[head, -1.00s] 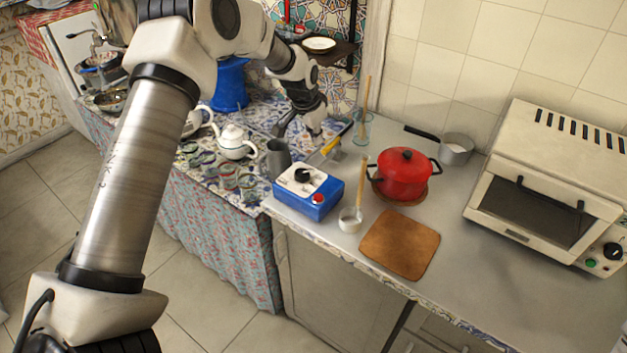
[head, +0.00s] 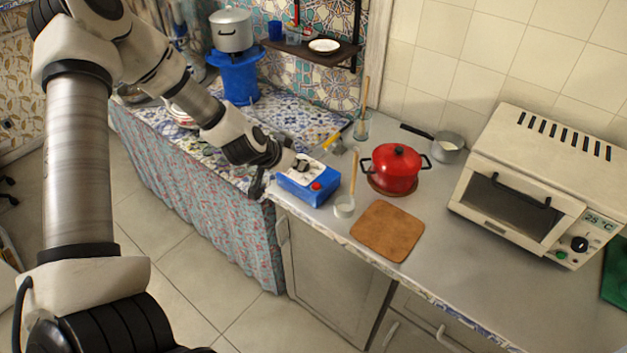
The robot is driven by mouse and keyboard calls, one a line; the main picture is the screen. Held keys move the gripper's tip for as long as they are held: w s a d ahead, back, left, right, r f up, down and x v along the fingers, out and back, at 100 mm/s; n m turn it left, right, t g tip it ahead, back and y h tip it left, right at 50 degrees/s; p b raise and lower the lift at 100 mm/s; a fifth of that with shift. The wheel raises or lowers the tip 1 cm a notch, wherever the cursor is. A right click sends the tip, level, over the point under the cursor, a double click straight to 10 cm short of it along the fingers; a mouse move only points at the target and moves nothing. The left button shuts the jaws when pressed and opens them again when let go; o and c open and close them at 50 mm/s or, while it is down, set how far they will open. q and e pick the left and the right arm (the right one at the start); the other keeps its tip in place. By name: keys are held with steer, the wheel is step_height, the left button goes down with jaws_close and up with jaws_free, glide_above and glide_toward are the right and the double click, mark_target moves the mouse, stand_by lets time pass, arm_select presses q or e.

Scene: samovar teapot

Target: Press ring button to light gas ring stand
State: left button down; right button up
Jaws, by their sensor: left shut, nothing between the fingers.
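A blue box (head: 322,192) with a white top panel, a black knob (head: 302,165) and a red button (head: 316,186) sits at the left end of the grey counter. A blue stand (head: 236,78) with a silver pot (head: 231,30) on it stands at the back of the tiled table; no flame shows. I cannot tell which control is the ring button. My left gripper (head: 257,187) is shut and empty, just left of the blue box. Its arm covers part of the tiled table. I cannot tell whether it touches the box. My right gripper is not in view.
A toaster oven (head: 528,180) stands further right. The front counter strip is clear.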

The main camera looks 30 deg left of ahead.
arm_select(q)
steer(key=f, duration=0.1)
steer(key=b, duration=0.2)
glide_toward(321, 183)
steer(key=w, duration=0.1)
steer(key=w+r, duration=0.1)
steer(key=shift+w+r, duration=0.1)
steer(key=shift+w, duration=0.25)
steer(key=f, duration=0.3)
steer(key=shift+w+d+f+p, duration=0.2)
steer(key=shift+p, duration=0.15)
steer(key=shift+a+f, duration=0.1)
steer(key=shift+f, duration=0.5)
